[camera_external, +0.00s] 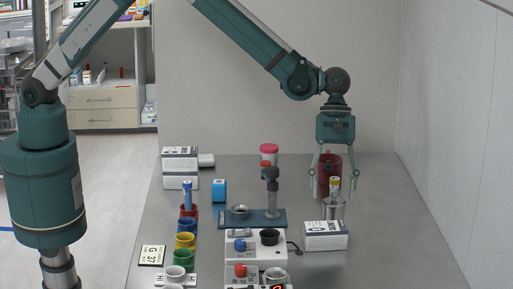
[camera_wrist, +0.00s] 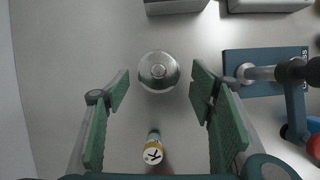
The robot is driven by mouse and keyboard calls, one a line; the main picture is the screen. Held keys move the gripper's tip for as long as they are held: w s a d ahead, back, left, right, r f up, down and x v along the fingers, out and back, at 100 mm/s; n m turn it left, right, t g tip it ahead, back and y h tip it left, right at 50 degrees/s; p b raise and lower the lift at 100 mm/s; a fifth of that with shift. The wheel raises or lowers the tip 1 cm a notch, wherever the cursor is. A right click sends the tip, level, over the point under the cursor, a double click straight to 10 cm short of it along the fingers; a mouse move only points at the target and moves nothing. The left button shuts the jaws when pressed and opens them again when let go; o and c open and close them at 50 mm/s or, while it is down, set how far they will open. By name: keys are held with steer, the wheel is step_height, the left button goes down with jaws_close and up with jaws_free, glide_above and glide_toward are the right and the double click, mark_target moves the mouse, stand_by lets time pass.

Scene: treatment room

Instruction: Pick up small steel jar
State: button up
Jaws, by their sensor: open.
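The small steel jar (camera_external: 334,209) stands on the steel table at the right, just behind a white box. In the wrist view the jar lies just beyond the fingertips, between the lines of the two green finger pads (camera_wrist: 162,90). The jar's lower part is partly hidden by the box in the external view.
A small bottle with a yellow band (camera_wrist: 153,147) stands close behind the jar. A dark red canister (camera_external: 322,174) stands farther back. The white box (camera_external: 326,236) is in front. A blue-based stand (camera_wrist: 248,73) is to one side. The table right of the jar is clear.

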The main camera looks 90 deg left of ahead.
mark_target(334, 198)
steer(key=shift+x, duration=2.6)
steer(key=shift+w+d, duration=0.1)
steer(key=c, duration=1)
